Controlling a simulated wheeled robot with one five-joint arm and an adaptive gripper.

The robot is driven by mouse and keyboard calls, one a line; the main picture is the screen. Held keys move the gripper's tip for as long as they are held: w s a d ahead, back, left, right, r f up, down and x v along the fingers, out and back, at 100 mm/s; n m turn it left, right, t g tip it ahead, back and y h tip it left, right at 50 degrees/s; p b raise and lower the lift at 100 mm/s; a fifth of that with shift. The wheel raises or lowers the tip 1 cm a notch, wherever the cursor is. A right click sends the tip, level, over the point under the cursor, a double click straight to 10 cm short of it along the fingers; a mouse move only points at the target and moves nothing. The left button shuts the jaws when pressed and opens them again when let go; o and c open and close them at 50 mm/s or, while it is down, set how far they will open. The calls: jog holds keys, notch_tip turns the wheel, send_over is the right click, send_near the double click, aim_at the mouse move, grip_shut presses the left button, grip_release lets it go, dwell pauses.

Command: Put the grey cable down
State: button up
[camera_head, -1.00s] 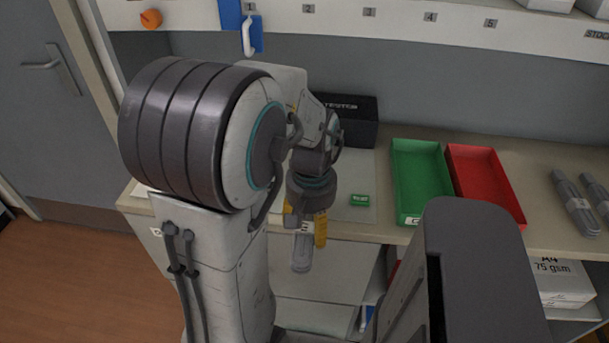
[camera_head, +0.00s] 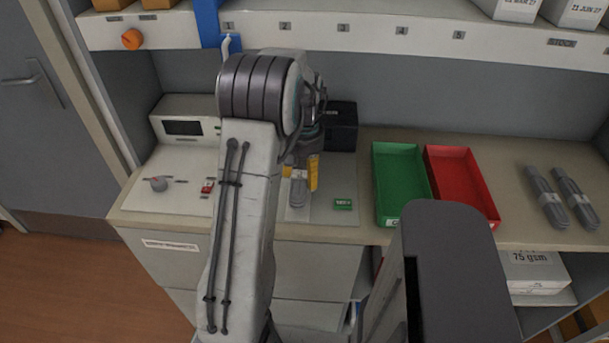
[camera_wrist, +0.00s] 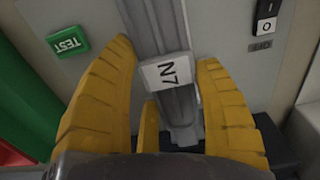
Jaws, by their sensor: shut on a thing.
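My gripper (camera_head: 301,172) with yellow fingers is shut on the grey cable (camera_head: 298,190), over the pale mat (camera_head: 335,215) on the counter. In the wrist view the cable (camera_wrist: 150,25) is a long grey bundle with a white band marked N7, between the yellow fingers (camera_wrist: 165,50). I cannot tell whether the cable touches the mat. A green TEST button block (camera_head: 343,204) lies to the right of the cable and also shows in the wrist view (camera_wrist: 68,41). A dark tester box (camera_head: 342,125) stands behind, partly hidden by my arm.
A green tray (camera_head: 389,212) and a red tray (camera_head: 487,210) stand right of the mat. Two similar grey bundles (camera_head: 545,197) lie at the far right. A white device (camera_head: 184,118) stands at the left. Counter between the red tray and bundles is clear.

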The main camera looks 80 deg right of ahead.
aim_at(304, 167)
jog(key=shift+d, duration=0.55)
jog(key=shift+f+p, duration=0.3)
jog(key=shift+f, duration=1.45)
jog(key=shift+f, duration=0.2)
jog(key=o, duration=1.2)
jog(key=shift+o, duration=0.2)
jog(key=shift+r, duration=0.1)
notch_tip(304, 167, up, 12)
jog(key=shift+r, duration=0.1)
jog(key=shift+w, duration=0.1)
